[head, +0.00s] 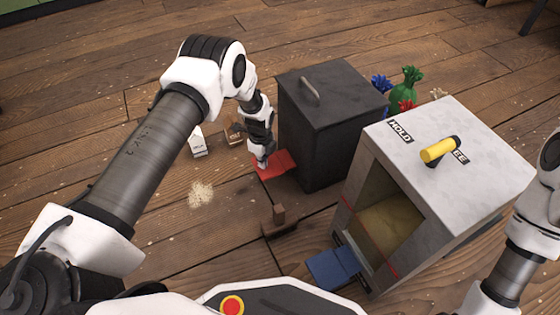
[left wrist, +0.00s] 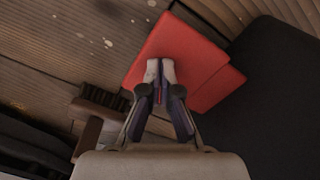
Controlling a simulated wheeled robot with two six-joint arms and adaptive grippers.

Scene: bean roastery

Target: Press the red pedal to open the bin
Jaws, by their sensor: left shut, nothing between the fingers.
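The red pedal (head: 277,164) sticks out at the foot of the dark grey bin (head: 328,128), on the floor. The bin's lid, with a light handle on top, is down. My left gripper (head: 262,163) is shut and empty, with its fingertips over the left part of the pedal. In the left wrist view the closed fingertips (left wrist: 160,68) overlap the red pedal (left wrist: 178,45); I cannot tell whether they touch it. The dark bin side (left wrist: 275,95) fills the right of that view. Of my right arm only links show at the right edge; its gripper is out of view.
A pale grey box (head: 455,140) with a yellow lever (head: 440,150) and a blue pedal (head: 333,267) stands to the right. A brush (head: 279,220) lies in front of the bin. A white carton (head: 198,142) and a pile of crumbs (head: 200,194) are left of the pedal. Tied sacks (head: 405,87) sit behind.

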